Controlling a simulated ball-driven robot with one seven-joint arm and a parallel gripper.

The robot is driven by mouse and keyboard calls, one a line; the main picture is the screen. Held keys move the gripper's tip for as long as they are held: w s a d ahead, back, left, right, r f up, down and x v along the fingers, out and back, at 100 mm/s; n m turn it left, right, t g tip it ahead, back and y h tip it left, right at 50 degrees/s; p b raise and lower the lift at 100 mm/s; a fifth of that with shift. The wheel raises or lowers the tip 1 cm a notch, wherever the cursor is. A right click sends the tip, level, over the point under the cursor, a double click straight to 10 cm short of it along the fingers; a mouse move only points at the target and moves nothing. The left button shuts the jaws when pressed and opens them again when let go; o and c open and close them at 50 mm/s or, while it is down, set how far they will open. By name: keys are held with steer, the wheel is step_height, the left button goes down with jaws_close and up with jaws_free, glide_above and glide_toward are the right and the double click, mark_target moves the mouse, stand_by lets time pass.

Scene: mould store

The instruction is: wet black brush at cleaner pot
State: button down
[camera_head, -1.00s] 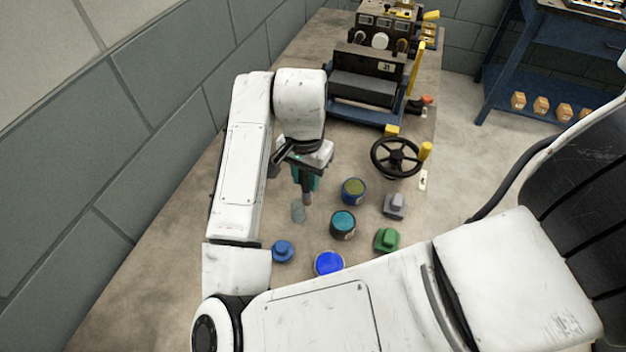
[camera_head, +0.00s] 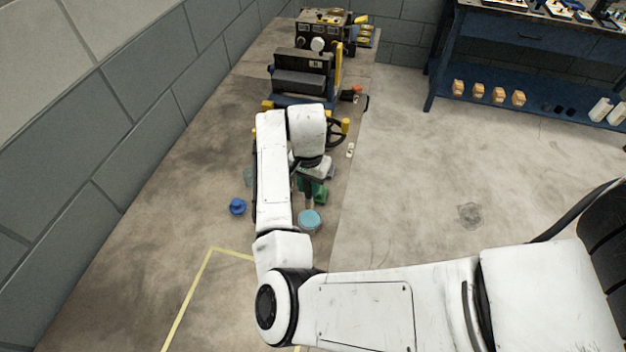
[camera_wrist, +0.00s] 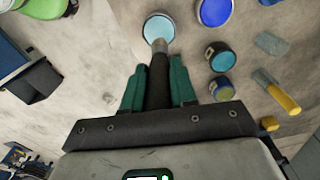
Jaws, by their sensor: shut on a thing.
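My gripper (camera_wrist: 157,82) has teal fingers shut on the dark handle of the black brush (camera_wrist: 158,64), which points away from the wrist. Its greyish tip overlaps the near rim of a pot with light blue contents (camera_wrist: 159,27) in the wrist view. I cannot tell whether the tip touches the liquid. In the head view the light blue pot (camera_head: 310,221) stands just below my gripper (camera_head: 309,188), and the arm hides part of the surroundings. No name is readable on the pot, so I cannot confirm it is the cleaner.
In the wrist view a bright blue pot (camera_wrist: 214,11), a teal pot (camera_wrist: 220,56) and an olive pot (camera_wrist: 222,89) stand to the right. A yellow-handled thing (camera_wrist: 284,98) lies beyond them. In the head view a blue lid (camera_head: 238,206) lies left of my arm.

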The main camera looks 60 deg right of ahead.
mark_target(310, 201)
steer(key=shift+s+f+b, duration=0.1)
steer(key=shift+f+b, duration=0.9)
steer(key=shift+f, duration=0.1)
step_height(310, 201, down, 4)
steer(key=b, duration=0.4)
steer(key=shift+f, duration=0.6)
stand_by(1.7)
steer(key=shift+r, duration=0.15)
step_height(310, 201, up, 7)
steer(key=p, duration=0.6)
stand_by(0.9)
